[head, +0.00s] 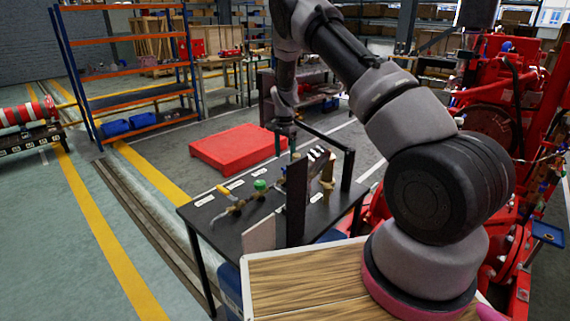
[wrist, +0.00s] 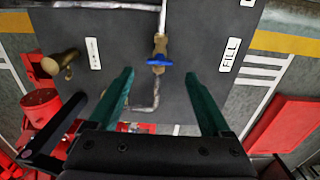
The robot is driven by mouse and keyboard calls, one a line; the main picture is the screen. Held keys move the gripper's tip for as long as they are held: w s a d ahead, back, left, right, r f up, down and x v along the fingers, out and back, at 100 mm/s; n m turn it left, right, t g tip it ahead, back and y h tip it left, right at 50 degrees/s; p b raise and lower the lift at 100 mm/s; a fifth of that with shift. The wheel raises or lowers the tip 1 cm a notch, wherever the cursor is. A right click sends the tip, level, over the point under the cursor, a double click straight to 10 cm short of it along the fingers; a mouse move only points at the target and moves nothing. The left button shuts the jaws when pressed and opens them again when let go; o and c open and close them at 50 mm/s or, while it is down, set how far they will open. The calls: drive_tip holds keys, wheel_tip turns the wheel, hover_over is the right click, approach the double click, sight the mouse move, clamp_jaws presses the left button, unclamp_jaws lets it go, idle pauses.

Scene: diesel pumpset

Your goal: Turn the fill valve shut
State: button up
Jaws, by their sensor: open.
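In the wrist view, a brass valve with a blue handle (wrist: 159,61) sits on a pipe on the dark table. The FILL label (wrist: 230,54) is just to its right. The handle lies crosswise to the pipe stretch that runs up from it. My gripper (wrist: 164,74) is open, its two green fingers apart on either side of the valve in the picture. No contact shows, and the height gap is hard to judge. In the head view, my gripper (head: 290,143) is over the dark table (head: 232,250); the blue handle cannot be made out there.
A brass fitting (wrist: 61,64) stands left of the valve. In the head view, a yellow-handled valve (head: 224,190) and a green-handled one (head: 260,185) are on the table, near a dark upright panel (head: 297,198). Red machinery (head: 500,120) stands at the right.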

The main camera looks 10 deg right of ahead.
wheel_tip(320, 180, up, 6)
idle(0.5)
drive_tip(key=s+d+r+n+t+y, duration=0.1)
drive_tip(key=s+r, duration=0.4)
drive_tip(key=r, duration=0.5)
drive_tip(key=s+d+r+n+t+y, duration=0.1)
drive_tip(key=s+d+r, duration=0.1)
drive_tip(key=s+r, duration=0.55)
drive_tip(key=s+d+r+n+t, duration=0.1)
drive_tip(key=s+r, duration=0.3)
drive_tip(key=r, duration=0.7)
drive_tip(key=s+r+n+t, duration=0.2)
drive_tip(key=s+r, duration=0.1)
drive_tip(key=s, duration=0.8)
drive_tip(key=s+d+r+n+t, duration=0.1)
drive_tip(key=s+r+t, duration=0.1)
drive_tip(key=s, duration=1)
drive_tip(key=shift+s+d+r+n, duration=0.25)
drive_tip(key=shift+r+n, duration=0.15)
drive_tip(key=shift+r, duration=0.25)
